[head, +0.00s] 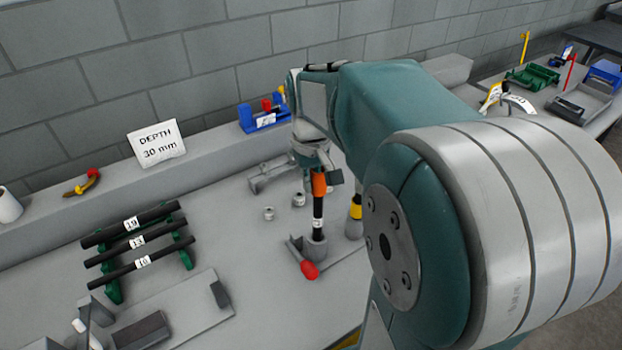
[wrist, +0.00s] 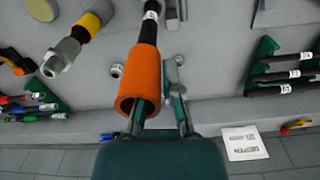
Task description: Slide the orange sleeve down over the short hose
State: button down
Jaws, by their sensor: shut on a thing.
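The orange sleeve (head: 319,184) is around the upper end of the upright black short hose (head: 318,207), which has a white label. In the wrist view the sleeve (wrist: 146,78) shows its open end toward me, and the black hose (wrist: 152,32) comes out of its far end. My gripper (wrist: 160,108) is shut on the sleeve, with one finger at its open mouth and the other beside its wall. The hose's own end inside the sleeve is hidden. The hose's lower end sits in a grey clamp (head: 316,248) with a red knob (head: 309,270).
A second fitting with a yellow band (head: 356,208) stands close to the right. A green rack (head: 113,287) with labelled black hoses is at left. A blue bin (head: 262,115) and a depth card (head: 157,142) stand behind.

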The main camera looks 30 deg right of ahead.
jog(key=shift+f, duration=1.2)
jog(key=c, duration=0.7)
grip_release()
notch_tip(320, 180, up, 12)
jog(key=shift+f, duration=0.1)
jog(key=shift+a, duration=0.15)
jog(key=s+a+f+t, duration=0.2)
jog(key=s+a, duration=0.1)
jog(key=a, duration=0.1)
jog(key=s+a+f+n+t, duration=0.1)
jog(key=s+a+f, duration=0.1)
jog(key=s+a, duration=0.2)
jog(key=s+a+f+t, duration=0.2)
jog(key=s+a, duration=0.2)
jog(key=shift+s+f+t, duration=0.15)
jog(key=shift+f+t, duration=0.05)
jog(key=shift+t, duration=0.1)
